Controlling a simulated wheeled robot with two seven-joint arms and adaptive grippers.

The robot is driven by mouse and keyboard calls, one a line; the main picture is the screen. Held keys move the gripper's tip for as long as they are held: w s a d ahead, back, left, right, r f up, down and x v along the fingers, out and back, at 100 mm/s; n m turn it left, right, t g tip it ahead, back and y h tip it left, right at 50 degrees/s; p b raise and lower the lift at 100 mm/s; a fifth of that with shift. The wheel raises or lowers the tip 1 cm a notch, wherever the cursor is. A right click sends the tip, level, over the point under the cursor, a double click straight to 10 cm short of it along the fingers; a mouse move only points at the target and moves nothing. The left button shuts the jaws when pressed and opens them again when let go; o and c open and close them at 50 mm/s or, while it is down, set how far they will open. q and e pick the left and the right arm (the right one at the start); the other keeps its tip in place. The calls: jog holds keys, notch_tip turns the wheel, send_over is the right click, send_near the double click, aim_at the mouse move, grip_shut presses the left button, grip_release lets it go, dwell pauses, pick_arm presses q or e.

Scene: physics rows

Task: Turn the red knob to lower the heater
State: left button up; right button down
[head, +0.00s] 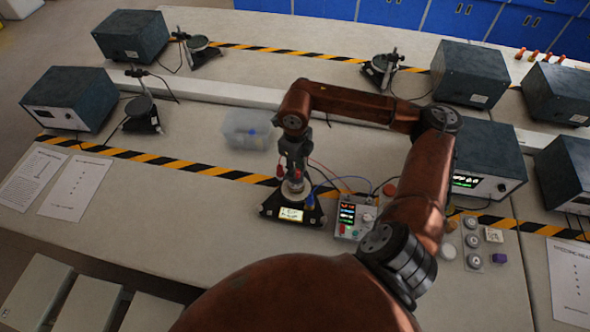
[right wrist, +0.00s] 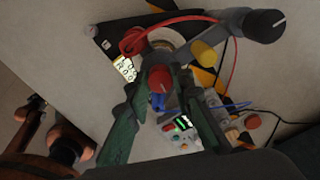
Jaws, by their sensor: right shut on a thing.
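The red knob (right wrist: 160,77) shows in the right wrist view between the two green fingers of my right gripper (right wrist: 167,66), which is shut on it. In the head view my right gripper (head: 294,175) points down above a dark base with a lit display (head: 291,214); a little red shows at its tips, and the knob is mostly hidden there. The lit display also shows in the right wrist view (right wrist: 124,68). Which part is the heater itself I cannot tell. My left gripper is not in view.
A small meter box with lit readouts (head: 348,215) stands right of the base, with red and blue cables between them. A clear bin (head: 247,130) stands behind. Several round weights (head: 473,241) lie at right.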

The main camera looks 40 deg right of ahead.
jog(key=shift+w+d+r+m+b, duration=0.1)
jog(key=shift+m+b, duration=0.15)
jog(key=shift+m, duration=0.75)
jog(key=shift+w+d+r+m+b, duration=0.1)
jog(key=shift+m+b, duration=0.15)
jog(key=shift+m, duration=0.75)
jog(key=c, duration=2)
grip_release()
jog(key=shift+o, duration=0.2)
jog(key=shift+f, duration=0.1)
jog(key=shift+a, duration=0.1)
notch_tip(320, 180, up, 12)
